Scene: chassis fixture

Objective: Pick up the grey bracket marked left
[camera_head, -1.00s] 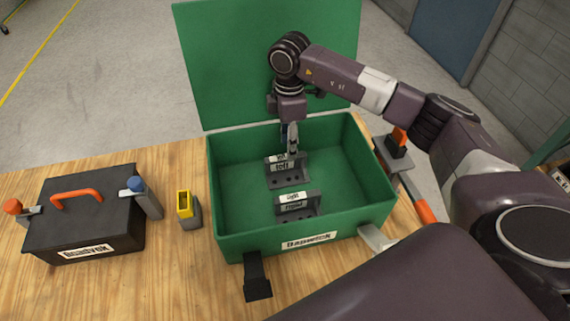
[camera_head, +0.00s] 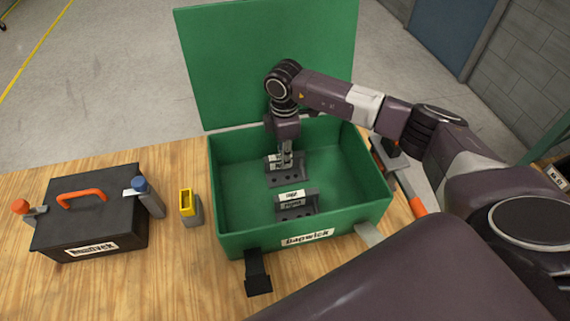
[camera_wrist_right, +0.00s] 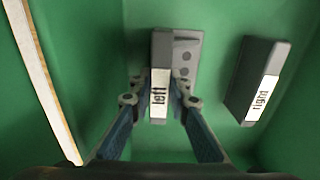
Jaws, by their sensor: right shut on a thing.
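The grey bracket marked left (camera_head: 284,178) stands in the far half of the green box. In the right wrist view the left bracket (camera_wrist_right: 163,42) shows its white label reading "left" between my fingers. My right gripper (camera_head: 285,163) reaches down into the box; in its wrist view the right gripper (camera_wrist_right: 160,90) is shut on that bracket, one finger on each side of the labelled wall. The bracket appears to rest on the box floor. My left gripper is not in view.
The bracket marked right (camera_head: 297,205) stands nearer the front of the green box (camera_head: 229,243), whose lid is open at the back. A black toolbox (camera_head: 92,215) and a yellow-and-grey item (camera_head: 190,208) stand left. An orange-handled tool (camera_head: 417,206) lies right.

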